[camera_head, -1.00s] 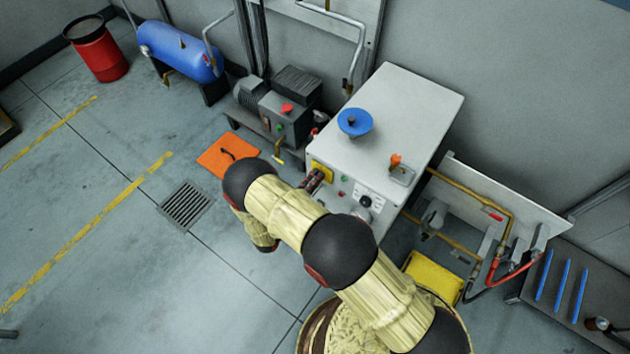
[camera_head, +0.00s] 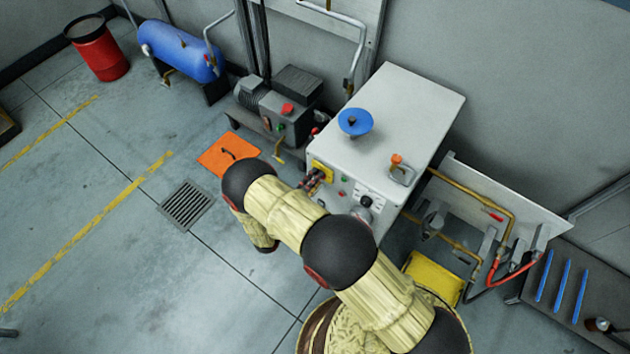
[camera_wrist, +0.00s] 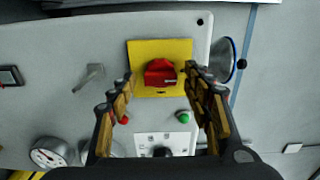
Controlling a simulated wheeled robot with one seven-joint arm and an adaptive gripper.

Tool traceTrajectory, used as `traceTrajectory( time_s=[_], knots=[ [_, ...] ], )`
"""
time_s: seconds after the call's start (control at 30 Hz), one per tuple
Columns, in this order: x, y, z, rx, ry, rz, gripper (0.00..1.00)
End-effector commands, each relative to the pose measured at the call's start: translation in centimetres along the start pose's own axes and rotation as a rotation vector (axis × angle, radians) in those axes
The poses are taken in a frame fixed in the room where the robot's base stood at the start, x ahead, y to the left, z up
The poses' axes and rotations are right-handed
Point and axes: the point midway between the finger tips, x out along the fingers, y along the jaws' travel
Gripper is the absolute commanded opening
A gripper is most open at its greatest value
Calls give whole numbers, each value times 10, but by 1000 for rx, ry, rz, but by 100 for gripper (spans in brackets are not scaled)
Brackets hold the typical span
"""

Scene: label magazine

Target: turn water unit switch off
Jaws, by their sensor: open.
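The switch is a red rotary knob (camera_wrist: 160,73) on a yellow square plate (camera_wrist: 135,60), on the front of a pale grey cabinet. In the head view the yellow plate (camera_head: 325,170) shows at the cabinet's upper front, with the knob mostly hidden by my gripper. My gripper (camera_wrist: 158,76) is open in the wrist view, its two fingers reaching toward the plate on either side of the knob. Gaps show between fingers and knob; I cannot tell the remaining depth. In the head view my gripper (camera_head: 311,182) is small, close to the plate.
Below the plate are a green button (camera_wrist: 183,117), a red one (camera_wrist: 123,119) and a gauge (camera_wrist: 48,153). A pump (camera_head: 285,105) stands to the left.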

Motion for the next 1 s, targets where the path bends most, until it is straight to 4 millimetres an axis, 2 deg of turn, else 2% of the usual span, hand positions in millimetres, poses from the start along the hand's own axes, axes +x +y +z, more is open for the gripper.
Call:
traceTrajectory(
  time_s=[0.17,0.4,0.6,0.8,1.0],
  knots=[
    [-25,0,1,0,-5,0,50],
    [-75,0,2,0,-6,0,50],
    [-105,0,1,1,-4,0,50],
    [-117,0,1,0,-2,0,50],
    [-117,0,0,0,-1,0,50]
  ],
)
